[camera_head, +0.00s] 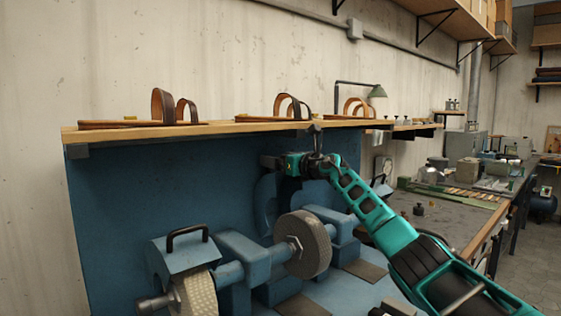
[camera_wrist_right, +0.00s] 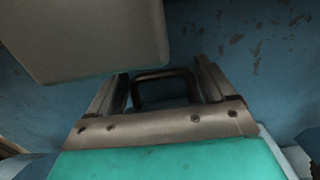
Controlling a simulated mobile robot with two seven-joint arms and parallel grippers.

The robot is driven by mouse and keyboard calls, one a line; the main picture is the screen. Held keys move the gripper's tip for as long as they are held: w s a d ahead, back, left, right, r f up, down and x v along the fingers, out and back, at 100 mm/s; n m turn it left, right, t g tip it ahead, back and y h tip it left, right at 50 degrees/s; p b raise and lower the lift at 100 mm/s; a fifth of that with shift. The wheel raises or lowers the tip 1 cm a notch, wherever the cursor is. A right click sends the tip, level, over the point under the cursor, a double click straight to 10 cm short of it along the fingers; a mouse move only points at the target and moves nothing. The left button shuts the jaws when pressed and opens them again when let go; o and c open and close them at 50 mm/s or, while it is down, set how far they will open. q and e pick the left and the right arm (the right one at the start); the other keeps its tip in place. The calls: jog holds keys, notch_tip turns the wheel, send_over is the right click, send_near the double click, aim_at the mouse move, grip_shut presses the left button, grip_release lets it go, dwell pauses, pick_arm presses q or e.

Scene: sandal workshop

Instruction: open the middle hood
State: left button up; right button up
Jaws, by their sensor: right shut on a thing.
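The middle grinding wheel (camera_head: 308,246) is exposed, with no hood over it. A curved blue part (camera_head: 266,205), seemingly the middle hood, stands raised behind it against the blue back panel. My right gripper (camera_head: 276,161) is at the top of this part, below the wooden shelf, and partly hides it. In the right wrist view a dark handle (camera_wrist_right: 162,76) lies between the fingers, and the gripper is shut on it. The left hood (camera_head: 182,256), with a dark handle on top, sits down over the left wheel (camera_head: 196,294). My left gripper is out of view.
A wooden shelf (camera_head: 235,128) with several brown sandals runs just above my right gripper. My right arm crosses the machine's right side and hides part of it. A grey workbench (camera_head: 440,218) with tools stands to the right.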

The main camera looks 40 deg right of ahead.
jog(key=shift+s+d+r, duration=0.1)
jog(key=shift+d+r, duration=0.1)
jog(key=shift+r, duration=0.3)
jog(key=o, duration=1.2)
jog(key=shift+c, duration=0.2)
jog(key=shift+o, duration=0.4)
jog(key=shift+f, duration=0.2)
jog(key=s+d+b, duration=0.1)
jog(key=s+b, duration=0.1)
jog(key=s, duration=1.1)
jog(key=shift+b, duration=0.35)
